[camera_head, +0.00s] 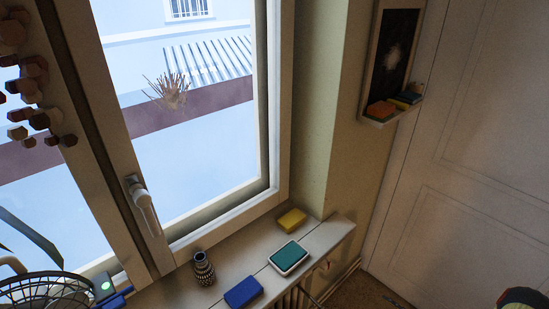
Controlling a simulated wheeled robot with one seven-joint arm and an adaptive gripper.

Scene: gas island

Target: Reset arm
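The task names no object, only my arm. I do not see my gripper in the head camera view. A dark rounded shape (522,298) with small coloured patches is cut off at the bottom right corner; I cannot tell what it is.
A windowsill (220,287) holds a patterned vase (204,269), a blue block (243,292), a teal-topped block (289,257) and a yellow block (292,220). A wire basket (45,290) is at bottom left. The window handle (144,205) juts out. A wall shelf (386,115) hangs near a white door (470,150).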

